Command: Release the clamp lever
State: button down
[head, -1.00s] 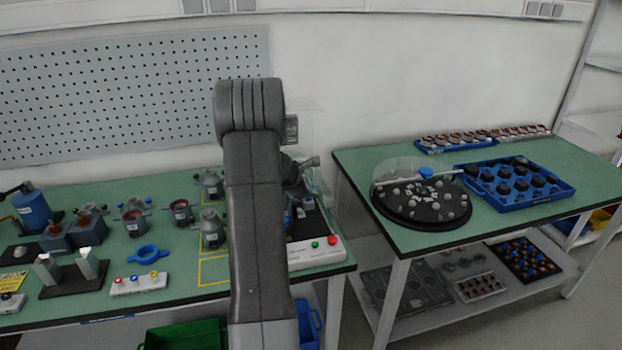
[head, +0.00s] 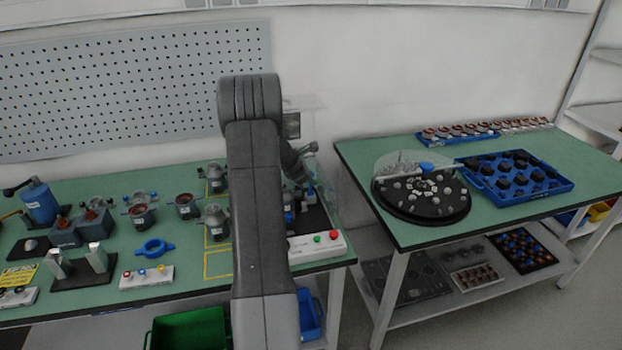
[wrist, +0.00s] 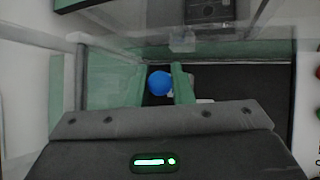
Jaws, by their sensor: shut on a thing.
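The clamp lever's round blue knob (wrist: 160,83) shows in the wrist view, between the two fingers of my gripper (wrist: 161,88), which is shut on it. The rest of the lever is hidden below the knob and behind the gripper body. In the head view my gripper (head: 299,168) is over the test station at the right end of the left bench, partly hidden by my arm. The station's dark base (head: 314,219) has small blue parts on it, too small to tell apart.
A clear guard panel (wrist: 105,55) stands close beside my gripper. The station's white control box (head: 316,249) with red and green buttons is at the bench's front edge. Several stator housings (head: 215,222) stand left of my arm. The right bench holds a turntable (head: 395,209) and blue tray (head: 515,203).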

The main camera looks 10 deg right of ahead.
jog(key=shift+w, duration=0.15)
jog(key=c, duration=1.3)
grip_release()
jog(key=shift+r, duration=0.1)
jog(key=p+v, duration=0.2)
jog(key=v, duration=0.5)
jog(key=shift+a+r, duration=0.1)
jog(key=shift+a, duration=0.1)
jog(key=b+x, duration=0.2)
jog(key=x, duration=0.6)
jog(key=shift+s+a+r, duration=0.1)
jog(key=shift+s+r, duration=0.05)
jog(key=shift+s, duration=0.45)
